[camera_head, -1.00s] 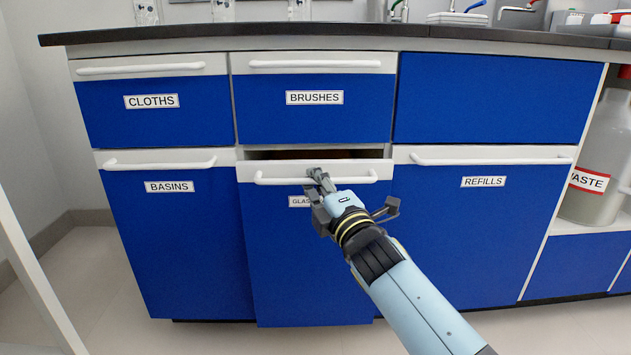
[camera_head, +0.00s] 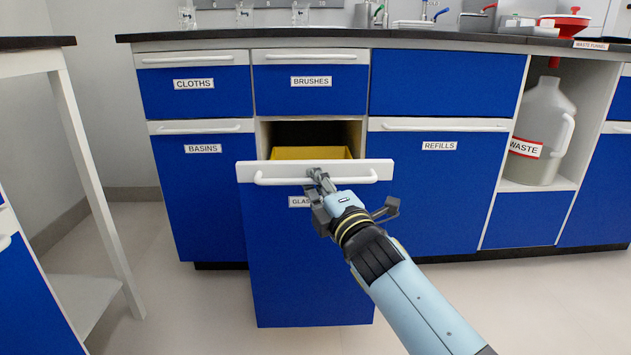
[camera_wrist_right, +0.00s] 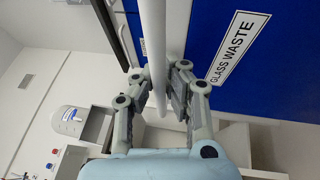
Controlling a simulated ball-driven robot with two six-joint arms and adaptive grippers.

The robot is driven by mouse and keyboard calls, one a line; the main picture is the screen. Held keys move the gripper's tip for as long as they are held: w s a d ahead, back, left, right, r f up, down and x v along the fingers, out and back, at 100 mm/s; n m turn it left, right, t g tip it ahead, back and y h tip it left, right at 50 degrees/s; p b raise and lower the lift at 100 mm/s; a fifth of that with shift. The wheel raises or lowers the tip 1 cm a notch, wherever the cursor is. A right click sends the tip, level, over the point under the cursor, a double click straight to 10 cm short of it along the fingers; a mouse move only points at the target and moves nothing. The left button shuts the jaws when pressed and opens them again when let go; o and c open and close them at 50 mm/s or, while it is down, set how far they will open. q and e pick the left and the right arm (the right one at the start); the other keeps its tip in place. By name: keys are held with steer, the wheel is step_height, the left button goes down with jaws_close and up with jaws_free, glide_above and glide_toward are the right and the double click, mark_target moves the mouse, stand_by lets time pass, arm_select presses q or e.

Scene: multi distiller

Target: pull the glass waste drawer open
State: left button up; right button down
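The glass waste drawer (camera_head: 309,265) has a blue front with a white top strip and a white bar handle (camera_head: 280,180). It stands out from the cabinet, with a yellow bin (camera_head: 310,153) showing inside behind the front. My right gripper (camera_head: 318,176) is at the middle of the handle. In the right wrist view the handle (camera_wrist_right: 153,40) runs between the two fingers, which are closed around it. The arm hides part of the GLASS WASTE label (camera_head: 299,202) in the head view; the label (camera_wrist_right: 238,50) reads fully in the right wrist view. My left gripper is not in view.
Shut drawers marked BRUSHES (camera_head: 311,82), CLOTHS (camera_head: 194,84), BASINS (camera_head: 203,148) and REFILLS (camera_head: 439,146) surround it. A waste jug (camera_head: 541,135) stands in an open bay at right. A white-legged table (camera_head: 92,180) stands at left. The floor before the cabinet is clear.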

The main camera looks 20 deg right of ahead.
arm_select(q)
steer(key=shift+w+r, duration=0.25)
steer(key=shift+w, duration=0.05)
arm_select(e)
steer(key=c, duration=1.6)
jaws_free()
steer(key=shift+s, duration=0.15)
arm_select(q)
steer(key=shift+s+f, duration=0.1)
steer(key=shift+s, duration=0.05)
arm_select(e)
steer(key=v, duration=1.1)
steer(key=shift+s, duration=0.35)
